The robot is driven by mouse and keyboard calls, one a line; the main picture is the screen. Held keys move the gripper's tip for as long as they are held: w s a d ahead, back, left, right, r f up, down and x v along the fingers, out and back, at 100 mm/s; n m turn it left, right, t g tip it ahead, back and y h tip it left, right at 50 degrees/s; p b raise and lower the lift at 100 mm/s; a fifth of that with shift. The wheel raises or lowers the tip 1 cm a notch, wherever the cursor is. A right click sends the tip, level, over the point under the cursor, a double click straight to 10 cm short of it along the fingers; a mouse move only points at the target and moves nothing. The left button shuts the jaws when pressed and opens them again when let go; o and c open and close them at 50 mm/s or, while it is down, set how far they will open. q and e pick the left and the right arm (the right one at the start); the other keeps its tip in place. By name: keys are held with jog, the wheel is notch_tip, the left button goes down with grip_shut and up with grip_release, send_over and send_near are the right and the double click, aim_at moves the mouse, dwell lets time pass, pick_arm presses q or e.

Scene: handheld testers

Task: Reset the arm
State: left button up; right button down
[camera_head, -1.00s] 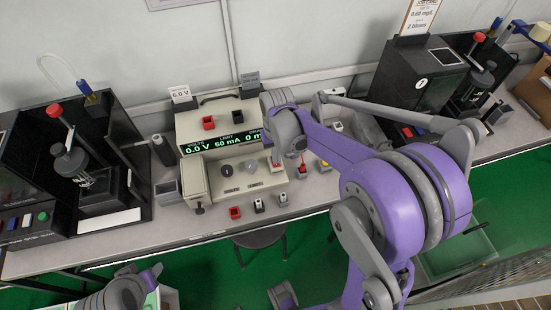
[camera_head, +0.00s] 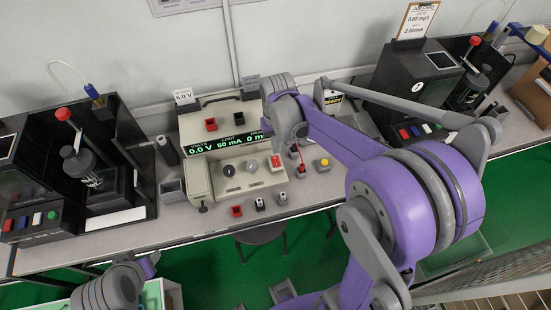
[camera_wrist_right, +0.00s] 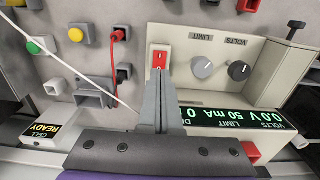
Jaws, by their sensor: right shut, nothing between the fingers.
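My right gripper (camera_wrist_right: 160,88) is shut and empty. In the right wrist view its fingertips point towards a red rocker switch (camera_wrist_right: 159,59) on the beige power supply panel, apparently just short of it. In the head view the right wrist (camera_head: 288,118) hangs over the supply and hides most of the fingers; the red switch (camera_head: 276,162) shows below it. The power supply (camera_head: 195,180) has a lit display (camera_head: 226,143) reading 0.0 V and 50 mA. Part of my left arm shows at the lower left; its fingers do not show.
Black testers stand at the left (camera_head: 125,150) and right (camera_head: 398,85) of the bench. A red plug lead (camera_wrist_right: 118,52) and a yellow button (camera_wrist_right: 76,35) lie near the panel. A white box labelled CELL READY (camera_wrist_right: 52,128) is close by. Small sockets line the front edge.

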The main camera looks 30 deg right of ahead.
jog(key=s+a+r+n+t, duration=0.1)
jog(key=s+a+t, duration=0.1)
jog(key=s, duration=0.5)
jog(key=s+a+r+n+t, duration=0.1)
jog(key=s+a+t, duration=0.2)
jog(key=s, duration=0.5)
jog(key=shift+a+r+n+t, duration=0.3)
jog(key=shift+a+r, duration=0.05)
jog(key=shift+a, duration=0.55)
